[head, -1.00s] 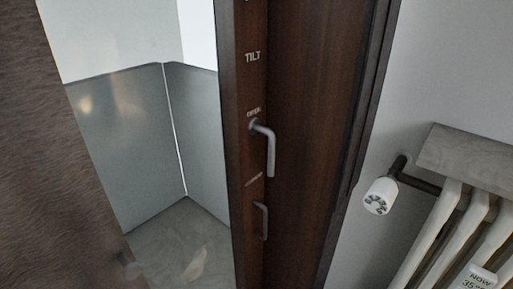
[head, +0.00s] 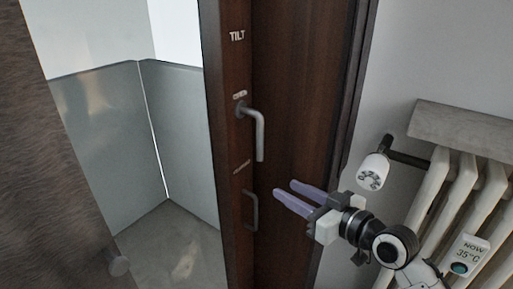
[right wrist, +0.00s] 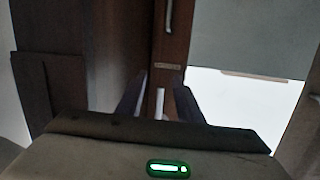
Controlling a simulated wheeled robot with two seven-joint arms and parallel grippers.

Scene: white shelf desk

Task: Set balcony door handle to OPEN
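The grey L-shaped balcony door handle (head: 259,138) sits on the dark brown door frame (head: 224,140), its grip hanging downward. A TILT label (head: 237,36) is above it. A small blurred label (head: 239,95) is at its pivot, and another (head: 242,167) is below. My right gripper (head: 284,188) is open and empty, to the lower right of the handle in the head view. In the right wrist view, a pale handle end (right wrist: 159,104) shows between the spread fingers (right wrist: 157,95), apparently not gripped. My left gripper is not in view.
A second grey pull handle (head: 252,211) is lower on the frame. A radiator (head: 448,180) with a white valve knob (head: 374,171) and a 35°C display (head: 467,254) stands on the right, near my right arm. Grey balcony panels (head: 105,130) are on the left.

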